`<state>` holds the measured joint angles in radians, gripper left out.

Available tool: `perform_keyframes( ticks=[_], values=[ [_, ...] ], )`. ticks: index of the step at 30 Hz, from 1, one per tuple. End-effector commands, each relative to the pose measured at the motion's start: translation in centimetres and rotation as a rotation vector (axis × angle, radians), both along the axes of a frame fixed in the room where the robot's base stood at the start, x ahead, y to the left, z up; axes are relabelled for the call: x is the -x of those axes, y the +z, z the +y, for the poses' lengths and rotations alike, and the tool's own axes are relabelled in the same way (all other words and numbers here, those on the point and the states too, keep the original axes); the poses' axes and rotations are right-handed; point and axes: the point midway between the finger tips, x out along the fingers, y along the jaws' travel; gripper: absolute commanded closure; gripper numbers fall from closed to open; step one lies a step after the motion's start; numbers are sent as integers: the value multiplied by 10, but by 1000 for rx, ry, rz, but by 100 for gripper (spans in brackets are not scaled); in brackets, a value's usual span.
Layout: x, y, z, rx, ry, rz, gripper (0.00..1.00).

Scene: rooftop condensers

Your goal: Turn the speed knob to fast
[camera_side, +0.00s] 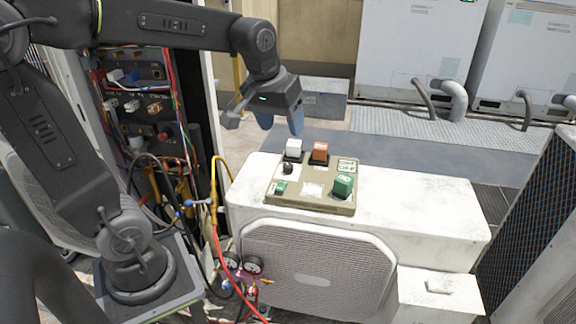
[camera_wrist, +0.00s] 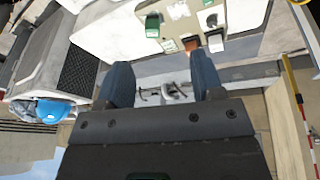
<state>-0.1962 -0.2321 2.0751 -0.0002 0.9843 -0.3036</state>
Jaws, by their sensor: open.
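An olive control panel (camera_side: 315,204) lies on top of a white condenser unit (camera_side: 420,205). At its back edge stand a white block-shaped control (camera_side: 293,147) and an orange one (camera_side: 320,150). A small round black knob (camera_side: 288,168) sits at the left and a larger green block-shaped control (camera_side: 342,185) at the front right. The labels are too small to read surely, so I cannot tell which is the speed knob. My gripper (camera_side: 281,124) is open and empty, above and behind the panel. The wrist view shows the panel's green control (camera_wrist: 152,25) beyond my blue fingers (camera_wrist: 163,80).
An open electrical cabinet (camera_side: 150,100) with wires stands at the left. Hoses and gauges (camera_side: 240,265) hang before the white unit. Large grey units (camera_side: 415,50) stand behind, and a dark grille (camera_side: 535,210) is at the right. The white unit's top right of the panel is clear.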

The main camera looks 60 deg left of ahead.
Motion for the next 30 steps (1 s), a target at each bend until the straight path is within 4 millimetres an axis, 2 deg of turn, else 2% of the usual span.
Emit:
perform_keyframes(
  ticks=[1,3,9,13,18,23,30],
  values=[
    [-19,-5,15,18,69,29,39],
    [-42,-12,35,41,164,58,39],
    [-99,-49,100,106,439,141,39],
    [-126,-83,145,143,612,192,39],
    [-143,-124,191,177,783,240,39],
    [-148,-145,210,190,860,259,39],
    [-148,-167,213,194,872,265,39]
  ],
)
